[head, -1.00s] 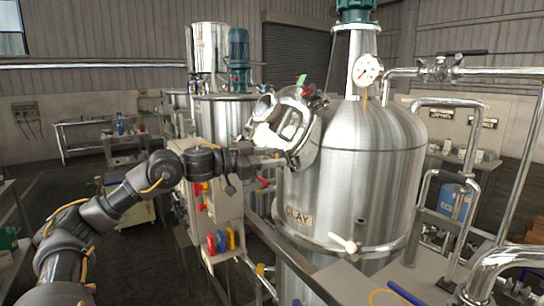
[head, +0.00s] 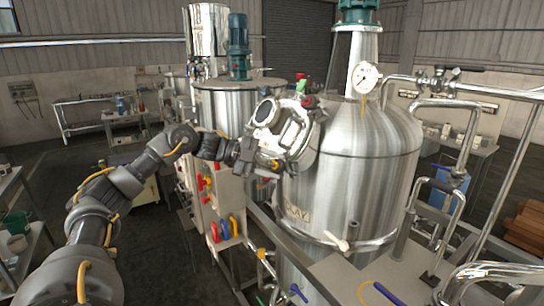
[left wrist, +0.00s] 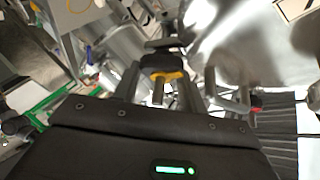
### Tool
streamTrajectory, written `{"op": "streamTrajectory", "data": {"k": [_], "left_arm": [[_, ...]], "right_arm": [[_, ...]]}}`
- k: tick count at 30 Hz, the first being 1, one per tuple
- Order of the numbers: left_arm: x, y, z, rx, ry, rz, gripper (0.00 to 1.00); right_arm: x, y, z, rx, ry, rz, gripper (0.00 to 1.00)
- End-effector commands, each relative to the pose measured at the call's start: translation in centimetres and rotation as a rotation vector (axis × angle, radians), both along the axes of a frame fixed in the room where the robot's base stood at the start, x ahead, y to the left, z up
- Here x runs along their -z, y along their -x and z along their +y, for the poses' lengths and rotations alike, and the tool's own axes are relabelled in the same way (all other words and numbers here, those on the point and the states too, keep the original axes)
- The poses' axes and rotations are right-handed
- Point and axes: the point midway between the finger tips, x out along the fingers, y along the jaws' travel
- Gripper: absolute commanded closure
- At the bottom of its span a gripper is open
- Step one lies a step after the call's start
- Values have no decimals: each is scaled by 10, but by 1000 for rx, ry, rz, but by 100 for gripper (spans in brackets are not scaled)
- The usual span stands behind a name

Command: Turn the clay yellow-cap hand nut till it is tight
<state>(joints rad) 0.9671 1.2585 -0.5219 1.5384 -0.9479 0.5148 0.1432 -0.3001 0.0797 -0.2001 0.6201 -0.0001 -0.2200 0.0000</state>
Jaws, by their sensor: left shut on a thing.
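The clay tank (head: 360,190) is the large steel vessel with a CLAY plate (head: 297,215) on its front. A round glass-fronted hatch (head: 283,128) sits on its upper left shoulder. The yellow-cap hand nut (head: 275,165) is at the hatch's lower edge, small and partly covered by my gripper. My left gripper (head: 265,164) reaches it from the left and is shut on it. In the left wrist view the yellow cap (left wrist: 172,75) and dark nut parts show between the fingers of the left gripper (left wrist: 165,88). How tight the nut sits cannot be told. My right gripper is out of view.
A red-capped fitting (head: 308,101) is at the hatch's upper edge. A pressure gauge (head: 366,77) and steel pipes stand at the tank's top and right. A panel with coloured handles (head: 222,229) stands below my forearm. Open floor lies at the left.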

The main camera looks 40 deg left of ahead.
Motion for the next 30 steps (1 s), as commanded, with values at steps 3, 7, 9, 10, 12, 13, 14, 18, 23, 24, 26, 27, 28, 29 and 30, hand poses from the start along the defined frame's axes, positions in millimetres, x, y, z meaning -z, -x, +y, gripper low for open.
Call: {"op": "streamTrajectory", "data": {"k": [3, 7, 9, 10, 12, 13, 14, 18, 23, 24, 26, 27, 28, 29, 30], "left_arm": [[-3, -1, 0, 33, -52, -20, 81], [-2, -1, 0, 62, -97, -34, 81], [-2, -1, 0, 73, -114, -40, 81], [-2, -1, 0, 76, -121, -42, 81], [-1, -1, 0, 83, -132, -44, 81], [-1, -1, 0, 86, -136, -45, 81], [-1, -1, 0, 88, -139, -46, 81], [-1, -1, 1, 91, -146, -48, 81], [-1, -1, 1, 92, -147, -48, 81], [-1, -1, 1, 91, -146, -48, 81], [-1, -1, 1, 91, -146, -48, 81], [-1, -1, 1, 91, -146, -48, 81], [-1, -1, 1, 91, -146, -48, 57], [-1, -1, 1, 91, -146, -48, 53], [-1, -1, 1, 91, -146, -48, 48]], "right_arm": [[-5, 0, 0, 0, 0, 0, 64], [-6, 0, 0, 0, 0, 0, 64], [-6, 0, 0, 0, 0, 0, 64], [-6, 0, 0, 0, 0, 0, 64], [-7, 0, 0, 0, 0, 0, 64], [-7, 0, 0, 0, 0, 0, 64], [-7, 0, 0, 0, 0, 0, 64], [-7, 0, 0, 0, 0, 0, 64], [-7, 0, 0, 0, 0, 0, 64], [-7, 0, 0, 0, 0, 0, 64], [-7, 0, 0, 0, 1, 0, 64], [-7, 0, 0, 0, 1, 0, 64], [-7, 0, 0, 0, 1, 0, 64], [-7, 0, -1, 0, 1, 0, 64], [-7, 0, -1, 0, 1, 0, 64]]}}
